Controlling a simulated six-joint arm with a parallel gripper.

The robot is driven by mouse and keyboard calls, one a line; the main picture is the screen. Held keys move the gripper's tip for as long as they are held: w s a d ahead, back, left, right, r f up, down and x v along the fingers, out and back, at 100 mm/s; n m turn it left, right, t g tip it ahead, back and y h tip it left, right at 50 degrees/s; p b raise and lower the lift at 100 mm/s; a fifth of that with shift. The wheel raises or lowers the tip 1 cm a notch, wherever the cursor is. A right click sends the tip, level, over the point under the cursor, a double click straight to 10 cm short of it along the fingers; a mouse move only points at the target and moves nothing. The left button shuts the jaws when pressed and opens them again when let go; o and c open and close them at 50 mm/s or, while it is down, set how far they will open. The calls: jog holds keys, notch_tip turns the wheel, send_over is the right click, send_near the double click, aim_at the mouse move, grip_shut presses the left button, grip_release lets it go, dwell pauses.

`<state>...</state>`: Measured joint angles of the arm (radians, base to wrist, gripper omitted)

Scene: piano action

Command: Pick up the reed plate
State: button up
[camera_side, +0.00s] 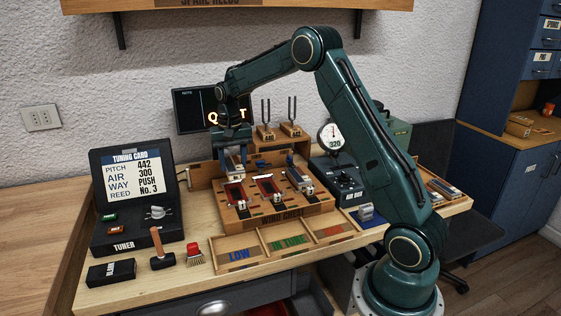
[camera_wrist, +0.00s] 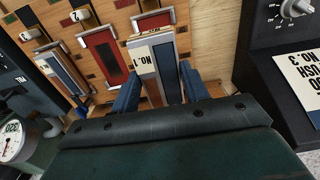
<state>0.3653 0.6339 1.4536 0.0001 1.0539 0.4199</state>
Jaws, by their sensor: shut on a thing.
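My gripper (camera_side: 236,152) points down over the back left of the wooden reed bench (camera_side: 290,213). In the wrist view its two blue fingers (camera_wrist: 160,88) are closed on a metal and blue reed plate (camera_wrist: 168,68) with a pale "NO. 1" label. The held plate also shows in the side view (camera_side: 234,163); I cannot tell whether its lower end touches the wood. Another reed plate (camera_wrist: 62,68) with a white label lies on the bench, on the right in the side view (camera_side: 298,178). Two red-lined slots (camera_side: 235,193) (camera_side: 266,184) look empty.
The tuner (camera_side: 137,205) stands at left, its card reading REED No. 3. A gauge (camera_side: 330,137) stands behind my arm. A divided tray (camera_side: 239,255), a hammer (camera_side: 158,245), a brush (camera_side: 194,256) and a black block (camera_side: 111,272) lie along the front. Tuning forks (camera_side: 292,115) stand behind.

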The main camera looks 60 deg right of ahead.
aim_at(232, 166)
notch_tip(232, 166, up, 12)
jog(key=shift+r, duration=0.15)
dwell(0.7)
jog(key=s+a+f, duration=0.2)
jog(key=s+a, duration=0.3)
jog(key=a, duration=0.3)
jog(key=s+a+f, duration=0.2)
jog(key=s+a, duration=0.4)
jog(key=a, duration=0.2)
jog(key=shift+a+f, duration=0.25)
notch_tip(232, 166, down, 16)
jog(key=shift+r, duration=0.15)
jog(key=shift+f, duration=2.15)
